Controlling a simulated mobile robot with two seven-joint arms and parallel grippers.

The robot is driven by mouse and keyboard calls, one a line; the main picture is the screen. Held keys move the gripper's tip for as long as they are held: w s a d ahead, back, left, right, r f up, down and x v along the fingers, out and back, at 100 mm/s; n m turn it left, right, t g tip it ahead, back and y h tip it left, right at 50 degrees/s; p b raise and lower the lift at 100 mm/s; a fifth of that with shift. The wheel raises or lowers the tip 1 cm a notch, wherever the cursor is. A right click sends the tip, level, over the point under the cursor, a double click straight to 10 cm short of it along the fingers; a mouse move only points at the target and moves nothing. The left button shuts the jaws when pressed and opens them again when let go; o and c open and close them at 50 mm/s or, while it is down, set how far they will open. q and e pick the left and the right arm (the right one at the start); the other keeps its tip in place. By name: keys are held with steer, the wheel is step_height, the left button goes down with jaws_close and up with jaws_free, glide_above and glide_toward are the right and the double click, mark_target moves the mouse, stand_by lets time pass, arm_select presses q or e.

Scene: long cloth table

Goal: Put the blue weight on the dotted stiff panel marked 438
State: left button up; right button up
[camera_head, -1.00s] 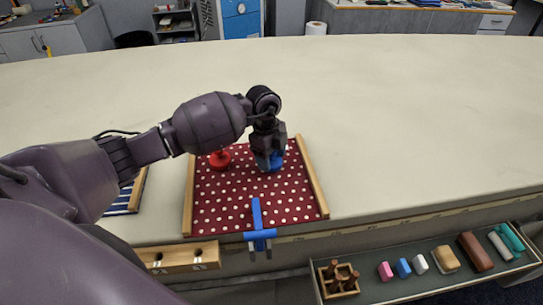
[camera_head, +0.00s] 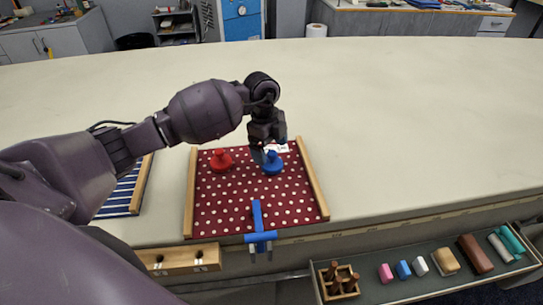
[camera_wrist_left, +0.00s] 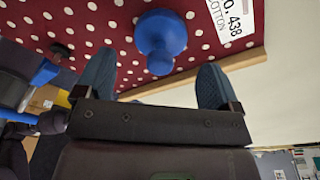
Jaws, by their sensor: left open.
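The blue weight (camera_head: 272,163) stands upright on the red, white-dotted panel (camera_head: 235,208), in its far right part. It also shows in the left wrist view (camera_wrist_left: 161,36), just beyond my fingertips. A white label reading 438 (camera_wrist_left: 232,18) lies on the panel beside it; in the head view the label (camera_head: 277,148) is partly hidden by my gripper. My left gripper (camera_head: 264,150) is open, above and behind the weight, and apart from it. Its two fingers (camera_wrist_left: 155,85) show spread in the left wrist view with nothing between them. My right gripper is not in view.
A red weight (camera_head: 221,160) stands on the same panel to the left. A blue clamp (camera_head: 259,228) grips the panel's front edge. A striped blue panel (camera_head: 122,194) lies at left. A tray (camera_head: 372,291) of small blocks hangs along the table front. The table's right side is clear.

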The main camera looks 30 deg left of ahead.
arm_select(q)
step_height(320, 180, up, 8)
steer(key=a, duration=0.1)
steer(key=shift+w+a, duration=0.1)
stand_by(0.3)
stand_by(0.4)
